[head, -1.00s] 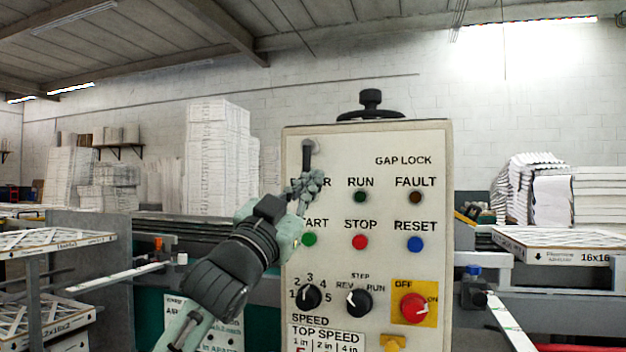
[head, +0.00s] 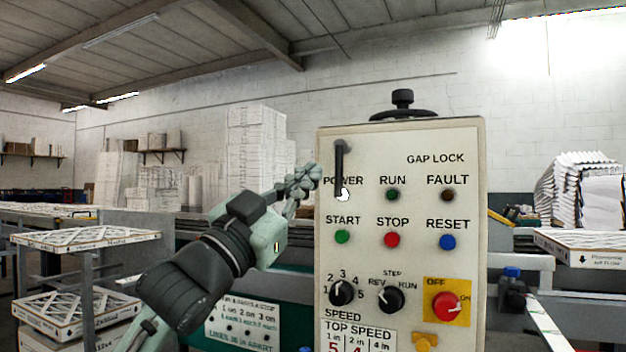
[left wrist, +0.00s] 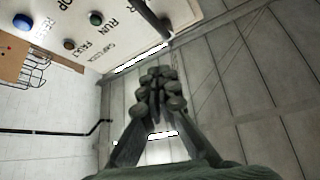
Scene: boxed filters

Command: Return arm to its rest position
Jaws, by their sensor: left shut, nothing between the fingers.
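My left gripper (head: 303,181) is shut and empty, just left of the upper left edge of the control panel (head: 400,265) in the head view. My left arm reaches up to it from the lower left. In the left wrist view, the closed fingers (left wrist: 160,88) meet in the middle, against the ceiling. The panel shows upside down at the top left there (left wrist: 110,14). A black lever (head: 340,165) hangs down on the panel beside the gripper, apart from it. A white light (head: 343,195) shows under POWER. My right gripper is not in view.
The panel carries START (head: 342,237), STOP (head: 392,240) and RESET (head: 447,242) buttons, two black knobs and a red OFF/ON switch (head: 447,306). Boxed filters (head: 85,240) stand at left, and more (head: 583,245) at right. A handwheel (head: 403,105) tops the panel.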

